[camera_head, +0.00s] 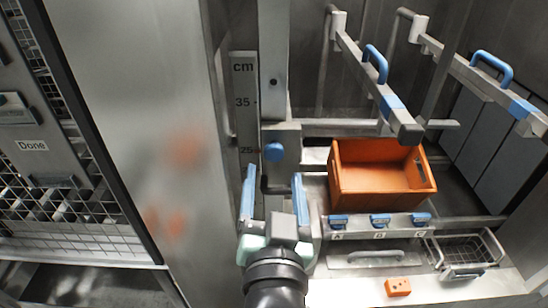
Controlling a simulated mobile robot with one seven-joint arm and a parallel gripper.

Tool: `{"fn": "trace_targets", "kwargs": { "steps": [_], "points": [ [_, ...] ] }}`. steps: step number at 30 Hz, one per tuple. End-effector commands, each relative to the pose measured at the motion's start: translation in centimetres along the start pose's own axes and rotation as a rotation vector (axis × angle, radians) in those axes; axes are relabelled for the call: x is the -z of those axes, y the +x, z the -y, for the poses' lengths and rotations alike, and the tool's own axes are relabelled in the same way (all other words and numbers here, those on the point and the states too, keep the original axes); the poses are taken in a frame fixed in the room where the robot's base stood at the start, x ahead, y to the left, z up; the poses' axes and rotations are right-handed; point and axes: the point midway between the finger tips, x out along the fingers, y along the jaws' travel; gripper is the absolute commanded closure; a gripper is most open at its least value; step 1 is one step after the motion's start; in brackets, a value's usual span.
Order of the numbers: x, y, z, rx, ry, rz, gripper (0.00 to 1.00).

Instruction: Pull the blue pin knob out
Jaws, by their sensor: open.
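The blue pin knob (274,152) is a round knob on a grey metal block of the upright column, just left of the orange crate. My gripper (271,182) is open, with its two blue fingers pointing up in the picture toward the knob. The knob appears just beyond and between the fingertips, nearer the right one. Nothing is between the fingers that I can see. How far the fingertips are from the knob in depth, I cannot tell.
A cm scale (243,105) stands left of the knob. An orange crate (382,188) sits to the right, behind a ledge with blue clips (380,220). Metal bars with blue handles (376,64) hang above. A wire basket (465,254) and small orange block (398,287) are at lower right.

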Motion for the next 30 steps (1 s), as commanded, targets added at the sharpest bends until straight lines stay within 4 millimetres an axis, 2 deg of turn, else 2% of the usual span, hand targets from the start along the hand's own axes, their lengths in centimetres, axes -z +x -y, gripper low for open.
{"fn": "trace_targets", "kwargs": {
  "steps": [3, 9, 15, 23, 30],
  "points": [
    [0.5, 2.1, 0.1, 0.0, -0.001, -0.001, 0.29],
    [0.4, 4.5, 0.1, 0.0, -0.001, -0.001, 0.29],
    [0.2, 5.5, 0.0, 0.0, 0.0, -0.003, 0.29],
    [0.1, 5.6, 0.0, 0.0, 0.0, -0.002, 0.29],
    [0.1, 5.6, 0.0, 0.0, 0.0, -0.002, 0.7]
  ]
}}
